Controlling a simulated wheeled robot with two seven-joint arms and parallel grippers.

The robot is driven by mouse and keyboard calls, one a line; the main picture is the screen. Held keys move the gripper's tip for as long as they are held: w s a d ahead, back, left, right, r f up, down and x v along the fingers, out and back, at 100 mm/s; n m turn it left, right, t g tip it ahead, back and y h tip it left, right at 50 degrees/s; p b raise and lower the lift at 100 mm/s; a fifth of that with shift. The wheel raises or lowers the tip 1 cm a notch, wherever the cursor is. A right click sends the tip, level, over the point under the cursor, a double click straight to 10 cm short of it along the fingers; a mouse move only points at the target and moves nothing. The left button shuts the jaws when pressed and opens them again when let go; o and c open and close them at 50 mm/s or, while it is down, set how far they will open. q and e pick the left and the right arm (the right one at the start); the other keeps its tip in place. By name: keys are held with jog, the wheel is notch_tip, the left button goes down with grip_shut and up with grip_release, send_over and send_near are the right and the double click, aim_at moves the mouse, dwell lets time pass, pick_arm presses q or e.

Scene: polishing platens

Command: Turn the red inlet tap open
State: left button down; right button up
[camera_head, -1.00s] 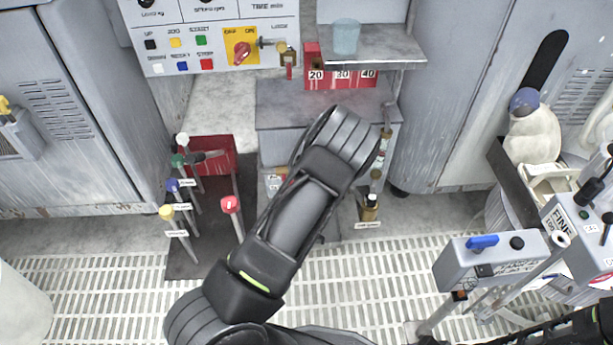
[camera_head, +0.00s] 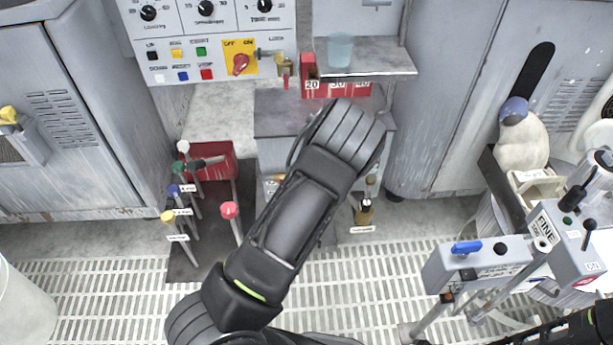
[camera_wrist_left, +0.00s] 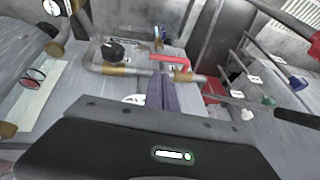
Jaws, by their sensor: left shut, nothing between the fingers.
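The red inlet tap (camera_wrist_left: 170,62) shows in the left wrist view as a flat red lever on a brass valve body (camera_wrist_left: 186,76) in a metal pipe. My left gripper (camera_wrist_left: 160,78) is shut and empty. Its two dark fingers lie together, with their tips close beside the red lever on the near side. I cannot tell whether they touch it. In the head view my left arm hides the gripper, and I cannot make out the tap there. My right gripper is not in view.
A black knob (camera_wrist_left: 113,50) stands left of the tap, above a bent pipe. In the head view, rods with coloured tops, one red (camera_head: 229,210), stand left of my arm. A grey shelf (camera_head: 365,62) with a blue cup (camera_head: 340,50) is above it.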

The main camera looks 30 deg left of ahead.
pick_arm(q)
jog(key=v, duration=0.3)
jog(key=d+p+v, duration=0.1)
jog(key=v, duration=0.1)
jog(key=shift+w+r, duration=0.1)
jog(key=shift+w, duration=0.1)
jog(key=shift+w, duration=0.1)
